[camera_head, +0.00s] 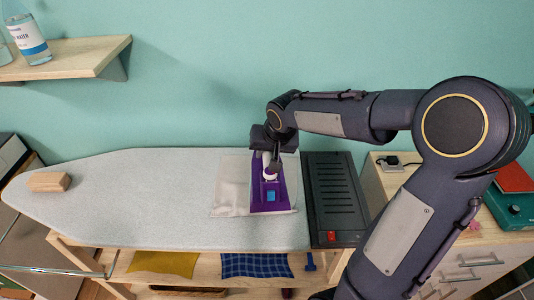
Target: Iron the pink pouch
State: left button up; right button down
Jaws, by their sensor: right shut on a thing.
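The pouch (231,187) lies flat on the grey ironing board (130,190), right of the middle. It looks pale pinkish-white. A purple and white iron (264,200) with a blue button stands on the right part of the pouch and hides some of it. My right gripper (271,165) reaches down from the upper right and is shut on the iron's handle. The fingertips are partly hidden by the wrist and the iron. My left gripper is not in view.
A black slatted iron rest (335,192) with a red switch adjoins the board's right end. A wooden block (48,182) lies at the board's left tip. Folded yellow (164,263) and blue checked (255,265) cloths lie on the shelf below. A wooden wall shelf (70,58) holds bottles.

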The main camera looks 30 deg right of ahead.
jog(key=shift+w+r+p, duration=0.1)
jog(key=shift+r+p, duration=1.05)
jog(key=shift+r, duration=0.8)
